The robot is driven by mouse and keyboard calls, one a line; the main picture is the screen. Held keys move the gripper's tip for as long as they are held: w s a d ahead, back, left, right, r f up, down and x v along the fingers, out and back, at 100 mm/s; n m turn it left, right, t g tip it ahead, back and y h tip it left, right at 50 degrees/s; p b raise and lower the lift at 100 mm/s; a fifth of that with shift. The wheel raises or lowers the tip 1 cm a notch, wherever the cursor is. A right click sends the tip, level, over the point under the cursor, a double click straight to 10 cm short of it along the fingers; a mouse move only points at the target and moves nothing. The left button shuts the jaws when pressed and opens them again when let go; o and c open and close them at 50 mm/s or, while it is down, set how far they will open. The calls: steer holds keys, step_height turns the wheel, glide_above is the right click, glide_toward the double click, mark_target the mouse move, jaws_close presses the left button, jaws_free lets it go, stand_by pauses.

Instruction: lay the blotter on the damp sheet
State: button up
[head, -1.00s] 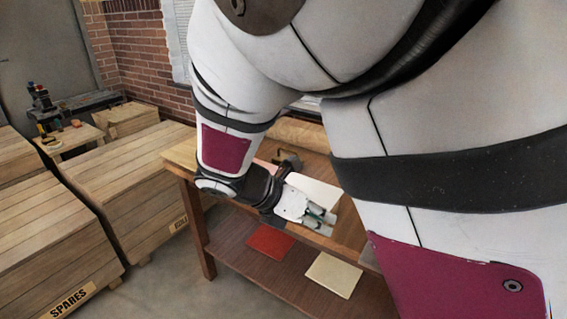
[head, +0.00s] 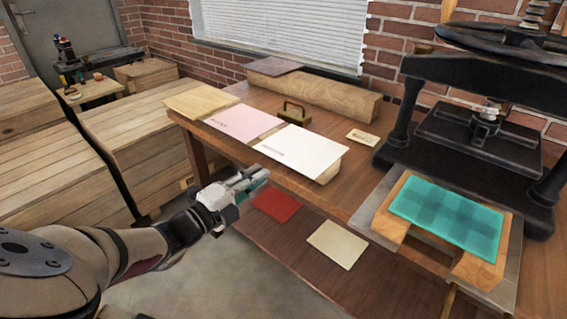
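A pink sheet (head: 238,120) and a white sheet (head: 301,148) lie side by side near the front edge of the wooden table. Each bears a small line of dark print, too small to read. I cannot tell for sure which is the blotter and which the damp sheet. The white sheet's right end overhangs a pale block (head: 330,170). My gripper (head: 262,176) is in front of the table edge, to the left of and below the white sheet in the picture. Its two fingers look apart, with nothing visible between them; it touches neither sheet.
A black press (head: 480,135) stands at right, with a teal cloth (head: 450,214) on a wooden frame before it. A brown handled block (head: 294,112) sits behind the sheets. The lower shelf holds a red sheet (head: 276,205) and a cream sheet (head: 337,244). Crates (head: 50,165) stand left.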

steer(key=b+x, duration=0.1)
steer(key=x, duration=0.7)
steer(key=shift+d, duration=0.15)
steer(key=shift+w, duration=0.15)
steer(key=shift+b, duration=0.3)
steer(key=shift+c, duration=0.6)
jaws_close()
steer(key=shift+r, duration=0.1)
